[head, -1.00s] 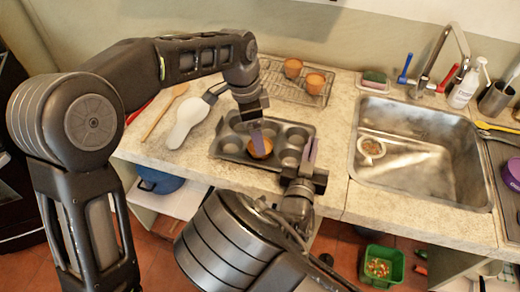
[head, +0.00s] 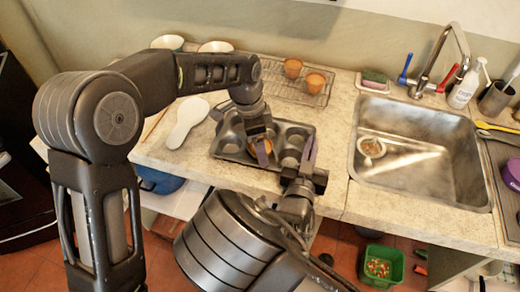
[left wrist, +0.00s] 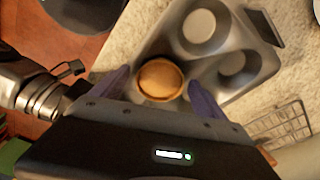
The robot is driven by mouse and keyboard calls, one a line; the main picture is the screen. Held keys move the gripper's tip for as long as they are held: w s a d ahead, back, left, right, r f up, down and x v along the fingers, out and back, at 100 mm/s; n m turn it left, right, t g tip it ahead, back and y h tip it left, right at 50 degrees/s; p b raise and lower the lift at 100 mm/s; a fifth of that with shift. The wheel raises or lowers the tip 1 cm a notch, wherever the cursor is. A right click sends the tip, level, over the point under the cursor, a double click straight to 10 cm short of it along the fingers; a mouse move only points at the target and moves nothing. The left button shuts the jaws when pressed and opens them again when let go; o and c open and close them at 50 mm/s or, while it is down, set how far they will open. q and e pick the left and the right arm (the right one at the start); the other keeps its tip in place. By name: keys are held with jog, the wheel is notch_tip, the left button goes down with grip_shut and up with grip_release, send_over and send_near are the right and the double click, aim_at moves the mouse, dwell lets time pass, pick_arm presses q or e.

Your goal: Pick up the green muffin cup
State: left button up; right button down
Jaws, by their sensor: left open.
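The grey muffin tin (head: 232,150) lies on the counter. An orange-brown muffin cup (left wrist: 160,80) sits in one of its wells; I see no green on it. In the head view this cup (head: 256,146) is partly hidden by my left gripper (head: 262,152). In the left wrist view my left gripper (left wrist: 159,85) is open, with one purple finger on each side of the cup. Contact cannot be told. My right gripper (head: 308,158) is at the tin's right front corner, seen edge-on. No green muffin cup shows elsewhere.
Two orange cups (head: 293,67) stand on a wire rack (head: 285,88) behind the tin. A sink (head: 425,150) is at the right. A white spoon rest (head: 186,122) lies left of the tin. A green bin (head: 381,266) stands below the counter.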

pick_arm(q)
jog(key=c, duration=1.4)
